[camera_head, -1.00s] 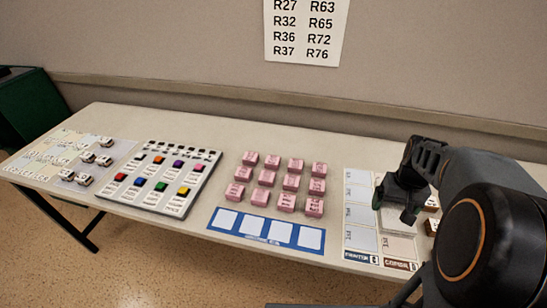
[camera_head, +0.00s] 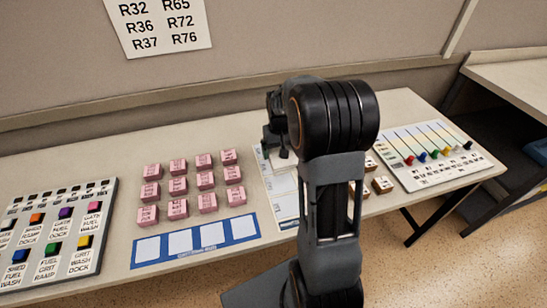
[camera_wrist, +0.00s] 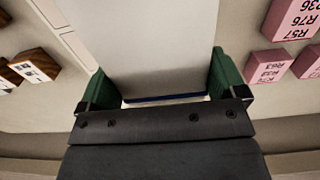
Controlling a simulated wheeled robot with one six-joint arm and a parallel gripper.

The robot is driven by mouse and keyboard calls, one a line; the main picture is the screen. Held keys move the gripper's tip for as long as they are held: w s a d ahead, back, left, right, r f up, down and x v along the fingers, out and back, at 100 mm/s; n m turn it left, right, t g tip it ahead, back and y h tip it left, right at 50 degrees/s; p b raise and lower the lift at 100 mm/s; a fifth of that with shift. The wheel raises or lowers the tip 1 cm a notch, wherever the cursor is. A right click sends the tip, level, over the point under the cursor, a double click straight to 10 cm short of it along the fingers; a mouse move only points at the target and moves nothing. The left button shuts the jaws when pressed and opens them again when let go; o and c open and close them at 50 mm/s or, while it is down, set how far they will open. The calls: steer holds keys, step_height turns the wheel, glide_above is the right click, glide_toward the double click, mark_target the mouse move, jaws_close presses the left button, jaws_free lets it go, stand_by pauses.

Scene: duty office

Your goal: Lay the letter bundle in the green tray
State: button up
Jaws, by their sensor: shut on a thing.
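My gripper (camera_head: 277,150) is over the table right of the pink blocks, partly hidden behind my arm. In the wrist view its two green-padded fingers (camera_wrist: 165,84) are shut on a pale, flat slab, which appears to be the letter bundle (camera_wrist: 150,45). The slab fills the space between the pads, and a thin dark blue strip shows at its near edge. In the head view a pale piece of it (camera_head: 284,182) shows below the fingers; I cannot tell whether it touches the table. No green tray is visible in the current views.
Several pink blocks (camera_head: 178,187) stand behind a blue-bordered card (camera_head: 195,240). A board with coloured buttons (camera_head: 52,235) lies at left. Small brown-and-white blocks (camera_head: 382,185) and a board with coloured sliders (camera_head: 430,155) lie at right. Another desk (camera_head: 510,80) stands far right.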

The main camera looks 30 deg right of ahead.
mark_target(274, 152)
steer(key=shift+w+a+f, duration=0.2)
steer(key=shift+w+f, duration=1.2)
steer(key=shift+f, duration=1.8)
steer(key=shift+f, duration=0.1)
steer(key=shift+f, duration=0.15)
steer(key=o, duration=0.8)
steer(key=shift+c, duration=0.2)
